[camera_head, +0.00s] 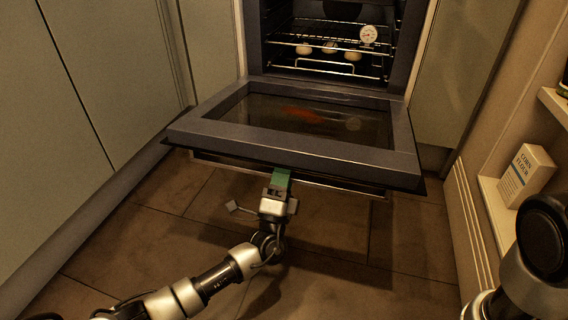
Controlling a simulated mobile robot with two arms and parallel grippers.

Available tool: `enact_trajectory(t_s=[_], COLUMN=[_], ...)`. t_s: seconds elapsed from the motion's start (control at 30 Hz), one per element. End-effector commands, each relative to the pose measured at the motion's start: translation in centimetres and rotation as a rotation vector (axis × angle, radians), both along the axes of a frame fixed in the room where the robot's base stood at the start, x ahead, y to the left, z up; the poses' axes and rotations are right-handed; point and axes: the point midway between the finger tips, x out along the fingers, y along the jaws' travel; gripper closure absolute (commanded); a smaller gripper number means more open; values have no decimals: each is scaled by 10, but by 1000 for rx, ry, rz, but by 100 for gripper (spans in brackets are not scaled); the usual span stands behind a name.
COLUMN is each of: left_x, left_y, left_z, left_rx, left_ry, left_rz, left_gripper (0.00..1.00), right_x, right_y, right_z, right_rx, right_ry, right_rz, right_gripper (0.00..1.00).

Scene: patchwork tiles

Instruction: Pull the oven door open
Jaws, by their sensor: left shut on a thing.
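The oven door (265,138) is folded down, close to level, with its glass pane facing up. The oven (250,40) behind it stands open and shows its racks. The metal handle bar (330,185) runs under the door's front edge. My left gripper (281,178) is at the handle, a little left of the door's middle, and is shut on it. The fingertips are partly hidden by the door edge. Part of my right arm shows at the bottom right; its gripper is out of the picture.
A round dial thermometer (368,35) and several small pale items (330,47) are on the oven rack (300,68). A corn flour box (526,174) stands on the right shelf (497,205). Cabinets (110,70) flank the oven. The tiled floor (325,225) below the door is clear.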

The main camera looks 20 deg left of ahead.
Motion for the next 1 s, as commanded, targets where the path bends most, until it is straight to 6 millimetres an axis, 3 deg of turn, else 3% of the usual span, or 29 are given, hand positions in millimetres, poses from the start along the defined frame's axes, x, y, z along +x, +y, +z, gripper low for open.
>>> enact_trajectory(t_s=[0.23, 0.7, 0.73, 0.9, 1.0], left_x=[3, 3, 3, 3, 3], left_y=[0, 0, 0, 0, 0], left_z=[-16, -20, -20, -20, -20], left_rx=[2, 0, 0, -1, 0], left_ry=[-2, -3, -3, -2, -2], left_rz=[4, 4, 4, 3, 2], left_gripper=[100, 100, 68, 45, 45], right_x=[0, 1, 1, 1, 1], right_y=[0, 0, 0, 0, 0], right_z=[-1, -1, -1, -1, -1], right_rx=[0, 0, 0, 0, 0], right_ry=[1, 2, 2, 2, 3], right_rz=[0, 0, 0, 0, 0], right_gripper=[57, 57, 57, 57, 57])
